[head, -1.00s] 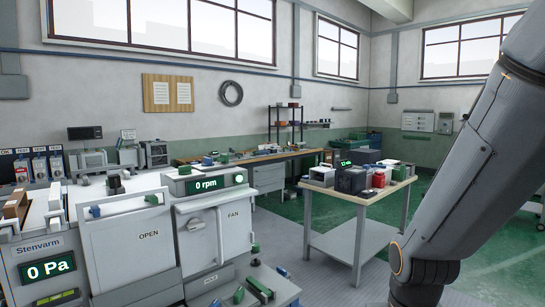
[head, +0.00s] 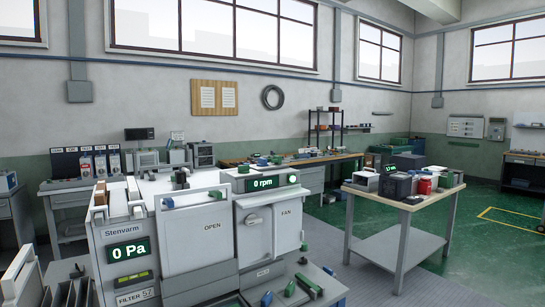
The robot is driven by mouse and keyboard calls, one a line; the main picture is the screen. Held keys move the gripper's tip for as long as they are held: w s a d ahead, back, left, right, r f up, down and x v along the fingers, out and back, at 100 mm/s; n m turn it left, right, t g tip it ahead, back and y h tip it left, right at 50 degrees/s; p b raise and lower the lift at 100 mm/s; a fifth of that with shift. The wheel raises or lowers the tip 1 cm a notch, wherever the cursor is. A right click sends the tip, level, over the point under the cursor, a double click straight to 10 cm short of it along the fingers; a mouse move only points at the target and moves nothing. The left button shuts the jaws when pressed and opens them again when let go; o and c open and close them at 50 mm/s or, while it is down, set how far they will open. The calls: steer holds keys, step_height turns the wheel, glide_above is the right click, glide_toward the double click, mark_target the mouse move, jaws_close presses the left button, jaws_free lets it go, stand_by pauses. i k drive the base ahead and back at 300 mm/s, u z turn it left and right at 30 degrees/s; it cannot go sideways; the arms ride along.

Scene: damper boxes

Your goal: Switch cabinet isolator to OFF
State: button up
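No switch marked as the cabinet isolator can be made out for certain. On the far wall at the right of the head view are a pale panel (head: 466,126) with small dark controls and, beside it, a grey box (head: 495,128) with a darker round part. Both are too small to read a switch position. A white Stenvarm machine (head: 195,235) stands in front, its displays showing 0 Pa and 0 rpm. Its FAN section has a round pale knob (head: 254,219); its setting cannot be told. My gripper is not in view.
A wooden-topped table (head: 403,200) with boxes and a red item stands right of the machine. A workbench (head: 310,178) runs along the back wall. Green floor (head: 465,250) is open at the right, with a yellow floor marking (head: 510,222).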

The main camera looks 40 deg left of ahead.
mark_target(261, 162)
steer(key=i, duration=1.4)
steer(key=u, duration=0.75)
steer(key=i, duration=0.9)
steer(key=u, duration=0.85)
